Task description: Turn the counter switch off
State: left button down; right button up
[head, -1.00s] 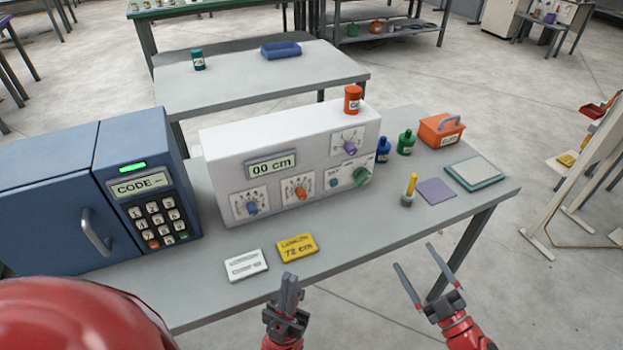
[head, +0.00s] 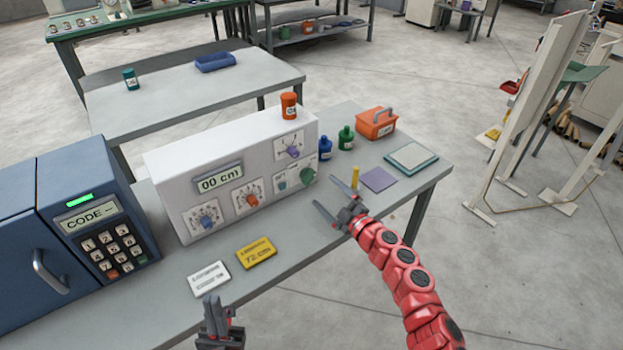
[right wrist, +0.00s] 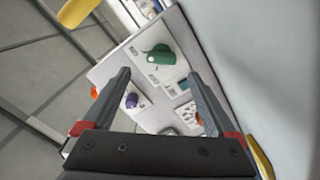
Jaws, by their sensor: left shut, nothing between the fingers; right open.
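The white winder box (head: 165,170) stands on the bench with a "00 cm" display (head: 220,178). Its front carries a blue knob (head: 207,221), an orange knob (head: 252,198), a purple knob (head: 293,152), a green knob (head: 307,175) and a small teal part (head: 282,185). I cannot read which is the counter switch. My right gripper (head: 325,190) is open and empty, in front of the box's right end, apart from it. In the right wrist view the green knob (right wrist: 160,55) lies ahead between its fingers (right wrist: 158,75). My left gripper (head: 210,299) is shut and empty near the bench's front edge.
A white card (head: 208,279) and a yellow card (head: 256,252) lie before the box. A blue keypad cabinet (head: 90,215) stands left. Right are blue (head: 325,149) and green (head: 346,139) bottles, an orange toolbox (head: 376,123), a yellow-handled tool (head: 355,176) and a purple pad (head: 379,180).

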aim_at(311, 180)
jog(key=x, duration=0.5)
jog(key=shift+a, duration=0.1)
jog(key=shift+w+a, duration=0.3)
jog(key=shift+w, duration=0.35)
jog(key=shift+w+a+f, duration=0.1)
jog(key=shift+w+a, duration=0.2)
jog(key=shift+a, duration=0.1)
jog(key=c, duration=1.4)
jog(key=shift+o, duration=0.2)
